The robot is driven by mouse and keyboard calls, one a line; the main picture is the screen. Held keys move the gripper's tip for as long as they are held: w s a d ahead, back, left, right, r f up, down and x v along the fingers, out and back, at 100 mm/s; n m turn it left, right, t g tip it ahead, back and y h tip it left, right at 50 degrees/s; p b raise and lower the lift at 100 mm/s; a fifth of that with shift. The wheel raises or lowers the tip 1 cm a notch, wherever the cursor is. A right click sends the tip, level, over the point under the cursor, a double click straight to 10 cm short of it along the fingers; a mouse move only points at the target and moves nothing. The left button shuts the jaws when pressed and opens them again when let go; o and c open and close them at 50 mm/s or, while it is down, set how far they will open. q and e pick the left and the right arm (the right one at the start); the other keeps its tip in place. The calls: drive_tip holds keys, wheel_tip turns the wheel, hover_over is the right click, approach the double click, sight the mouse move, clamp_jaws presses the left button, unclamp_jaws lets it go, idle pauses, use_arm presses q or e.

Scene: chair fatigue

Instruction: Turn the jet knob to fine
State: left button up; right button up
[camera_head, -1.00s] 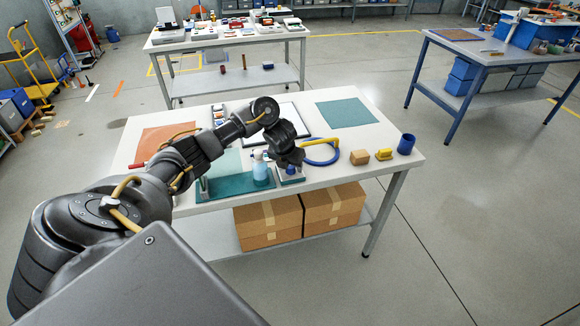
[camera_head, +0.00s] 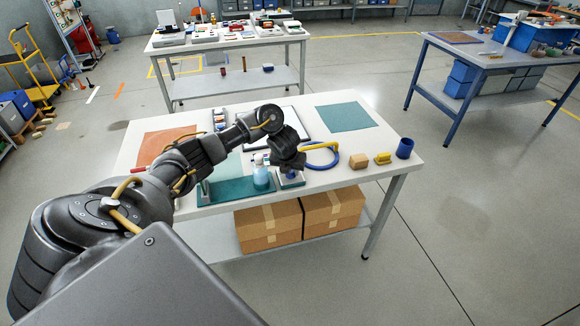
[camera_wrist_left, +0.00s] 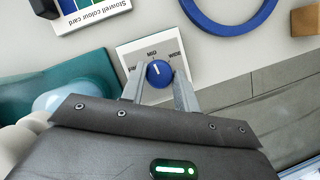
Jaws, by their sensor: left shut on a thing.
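The blue jet knob (camera_wrist_left: 159,73) with a white pointer line sits on a white label plate (camera_wrist_left: 130,50) in the left wrist view. The pointer runs roughly up and down there. In the head view my left gripper (camera_head: 295,163) is over the plate's small base (camera_head: 291,181) at the table's front edge, hiding the knob. My right gripper is not in view.
A spray bottle (camera_head: 261,172) stands on a teal tray (camera_head: 230,190) close left of the gripper. A blue ring (camera_head: 335,161), a wooden block (camera_head: 358,162), a yellow-handled brush (camera_head: 383,158) and a blue cup (camera_head: 404,148) lie to the right. A colour card (camera_wrist_left: 90,12) is near.

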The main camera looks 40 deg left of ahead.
use_arm(q)
drive_tip(key=n+p, duration=0.1)
drive_tip(key=p, duration=0.1)
drive_tip(key=n+g+y+p, duration=0.1)
drive_tip(key=n+p, duration=0.3)
drive_tip(key=shift+w+d+r, duration=0.1)
drive_tip(key=shift+d+r, duration=0.05)
drive_tip(key=shift+r, duration=0.15)
drive_tip(key=n+g+y+p, duration=0.1)
drive_tip(key=n+p, duration=0.1)
drive_tip(key=shift+w+n, duration=0.1)
drive_tip(key=shift+n, duration=0.3)
drive_tip(key=shift+f+n+g+p, duration=0.2)
drive_tip(key=shift+n+g+p, duration=0.3)
drive_tip(key=shift+n+p, duration=0.5)
drive_tip(key=shift+n+y, duration=0.3)
drive_tip(key=shift+n, duration=0.2)
drive_tip(key=o, duration=1)
drive_tip(key=shift+f, duration=0.1)
drive_tip(key=shift+c, duration=0.2)
